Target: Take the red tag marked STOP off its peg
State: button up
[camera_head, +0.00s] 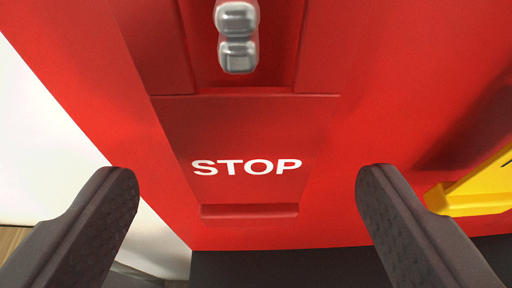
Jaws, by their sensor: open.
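The red tag marked STOP (246,138) hangs on a red panel in the middle of the view, its white lettering facing me. A rounded metal peg (238,38) sticks out at the top, within the upper part of the tag. A raised ledge (250,211) runs along the tag's lower end. My gripper (247,190) is open, with one dark finger at the lower left and the other at the lower right. The tag's lower part lies between them in the picture, and nothing is held. How far the fingertips are from the tag I cannot tell.
The red panel (400,70) fills most of the view behind the tag. A yellow part (478,192) juts in at the right edge, near my right finger. A white surface (30,130) lies at the left. A dark band (290,266) runs below the panel.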

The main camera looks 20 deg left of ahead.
jog(key=shift+x, duration=1.1)
jog(key=shift+s, duration=0.1)
jog(key=c, duration=1)
jog(key=shift+c, duration=0.2)
